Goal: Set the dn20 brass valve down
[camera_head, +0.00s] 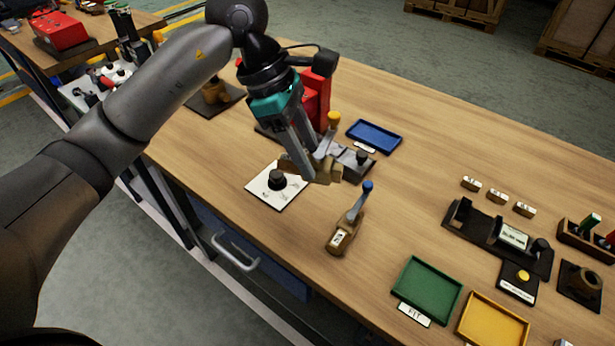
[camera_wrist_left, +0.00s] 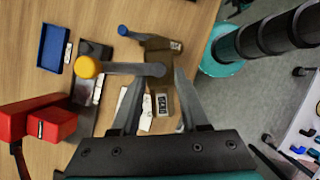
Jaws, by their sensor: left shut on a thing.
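My left gripper (camera_head: 306,158) is shut on a brass valve (camera_head: 326,174) with a grey lever and a yellow tip. In the left wrist view, the left gripper (camera_wrist_left: 158,95) has the valve body (camera_wrist_left: 161,85) between its fingers, with the yellow tip (camera_wrist_left: 88,67) out to the left. A white label on the body is too small to read surely. Any gap beneath the valve is hard to judge. A second brass valve (camera_head: 343,236) with a blue-tipped lever stands on the table nearby, and it also shows in the left wrist view (camera_wrist_left: 160,44). My right gripper is not in view.
A white plate with a black knob (camera_head: 277,180) lies left of the held valve. A blue tray (camera_head: 375,136) and a red machine (camera_head: 316,98) are behind. Green (camera_head: 428,290) and yellow (camera_head: 492,322) trays are at the front right. Bare wood lies between the blue-tipped valve and the right-hand fixtures.

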